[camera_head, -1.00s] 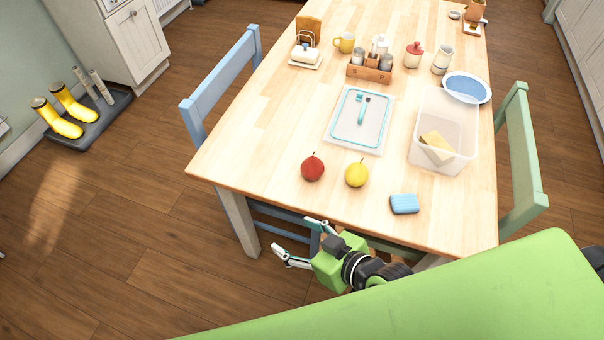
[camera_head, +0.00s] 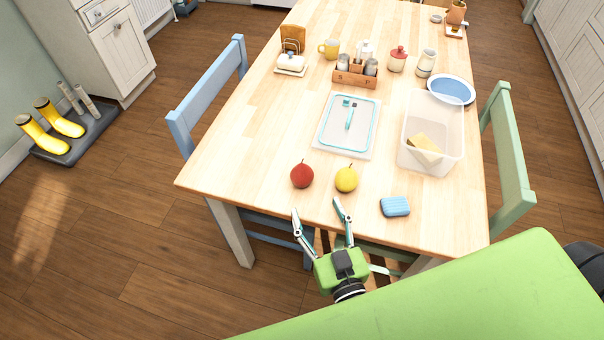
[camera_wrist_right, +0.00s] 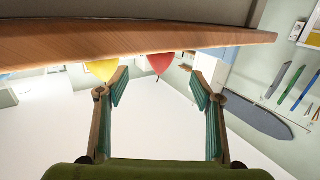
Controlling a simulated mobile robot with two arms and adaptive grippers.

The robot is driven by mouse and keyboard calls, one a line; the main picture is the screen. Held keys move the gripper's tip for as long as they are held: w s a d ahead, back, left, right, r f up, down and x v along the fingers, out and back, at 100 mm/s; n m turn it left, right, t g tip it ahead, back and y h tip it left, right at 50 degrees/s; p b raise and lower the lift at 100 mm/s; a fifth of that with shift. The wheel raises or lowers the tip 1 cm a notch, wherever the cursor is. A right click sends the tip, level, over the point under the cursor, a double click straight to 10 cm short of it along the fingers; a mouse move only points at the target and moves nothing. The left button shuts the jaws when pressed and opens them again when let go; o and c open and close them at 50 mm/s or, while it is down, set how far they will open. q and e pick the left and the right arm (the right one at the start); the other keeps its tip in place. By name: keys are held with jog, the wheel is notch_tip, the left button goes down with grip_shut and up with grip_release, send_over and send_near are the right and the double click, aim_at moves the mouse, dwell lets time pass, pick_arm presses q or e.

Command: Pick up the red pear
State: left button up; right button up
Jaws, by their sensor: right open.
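The red pear (camera_head: 302,174) stands on the wooden table near its front edge, left of a yellow pear (camera_head: 346,179). My right gripper (camera_head: 317,207) is open and empty, its fingers spread toward the table's front edge just short of the pears. In the right wrist view, which looks upside down, the red pear (camera_wrist_right: 160,63) shows between the open fingers (camera_wrist_right: 159,78), partly hidden by the table edge. The yellow pear (camera_wrist_right: 102,69) is by the left finger there. My left gripper is not in view.
A blue sponge (camera_head: 395,206) lies right of the pears. A clear bin (camera_head: 405,155) and a lidded white tray (camera_head: 325,140) are behind. A blue chair (camera_head: 215,85) is at the left, a green one (camera_head: 510,170) at the right. The table's front left is clear.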

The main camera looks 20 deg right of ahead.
aim_at(306, 183)
jog(key=w, duration=0.4)
jog(key=w+b, duration=0.1)
jog(key=w, duration=0.7)
jog(key=shift+f, duration=0.4)
jog(key=c, duration=1.3)
